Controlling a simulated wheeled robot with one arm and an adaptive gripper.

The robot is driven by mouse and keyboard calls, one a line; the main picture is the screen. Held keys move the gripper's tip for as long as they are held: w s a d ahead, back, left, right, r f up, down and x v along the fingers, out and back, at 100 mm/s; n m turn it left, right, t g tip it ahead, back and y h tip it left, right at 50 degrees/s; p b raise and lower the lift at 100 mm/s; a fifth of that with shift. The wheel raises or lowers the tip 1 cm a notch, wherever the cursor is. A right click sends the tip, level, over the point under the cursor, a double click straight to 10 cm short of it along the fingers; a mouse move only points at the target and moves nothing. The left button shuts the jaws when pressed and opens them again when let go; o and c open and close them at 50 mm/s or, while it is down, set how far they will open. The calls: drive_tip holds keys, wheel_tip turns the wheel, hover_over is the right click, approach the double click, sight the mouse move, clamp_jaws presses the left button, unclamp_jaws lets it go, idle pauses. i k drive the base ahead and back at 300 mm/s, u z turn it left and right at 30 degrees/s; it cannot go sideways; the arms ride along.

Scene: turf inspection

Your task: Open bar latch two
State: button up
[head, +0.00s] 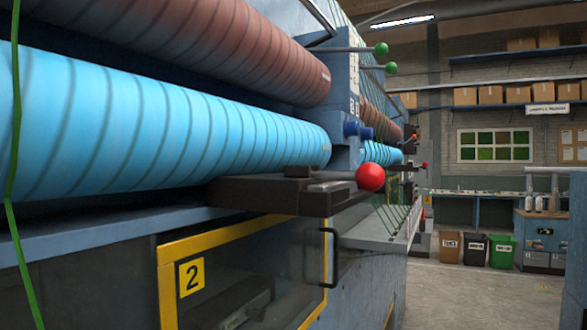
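A lever with a red ball knob (370,177) lies on a dark block (265,195) below the end of the blue roller, in the head view. Its short bar runs about level, to the left from the knob. Below it is a yellow-framed window panel with a yellow "2" sign (191,278) and a dark handle (331,258) on its right side. I cannot tell from this view whether the lever is latched. My gripper is not in view.
A blue ribbed roller (160,125) and a reddish one (210,45) run along the machine. Two green-knobbed levers (381,49) stick out above. A green strand (13,140) hangs at the left. Bins (474,249) stand at the back; the floor (470,300) at the right is clear.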

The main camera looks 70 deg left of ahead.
sight(369, 176)
drive_tip(key=u, duration=2.25)
drive_tip(key=k, duration=0.6)
drive_tip(key=z, duration=0.25)
drive_tip(key=i, duration=0.75)
